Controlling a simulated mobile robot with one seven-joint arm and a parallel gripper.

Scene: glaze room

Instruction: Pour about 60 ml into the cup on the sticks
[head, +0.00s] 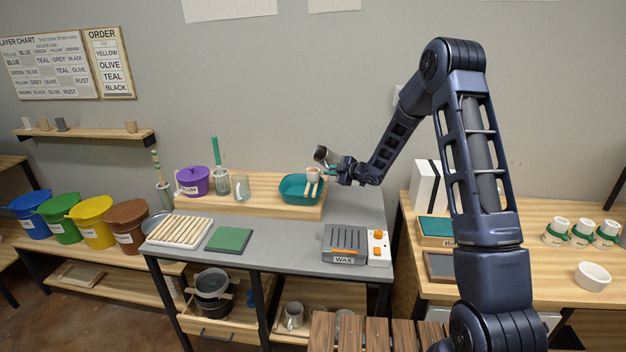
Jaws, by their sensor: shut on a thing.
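A small pale cup (313,173) stands on light wooden sticks (311,190) that lie across the teal basin (290,193). The basin is on the raised wooden shelf at the back of the grey bench. My gripper (338,168) is at the right of the cup, above the basin's right side. It is shut on a grey vessel (325,154), which is tilted with its open end up and to the left, just above the cup. The vessel's contents and any stream are too small to tell. The cup's inside cannot be made out.
A purple lidded bucket (193,181), a glass jar (241,186) and a container with a green handle (221,181) stand left of the basin. A wax warmer (345,244), a green mat (229,239) and a slatted rack (180,231) are in front. The bench middle is clear.

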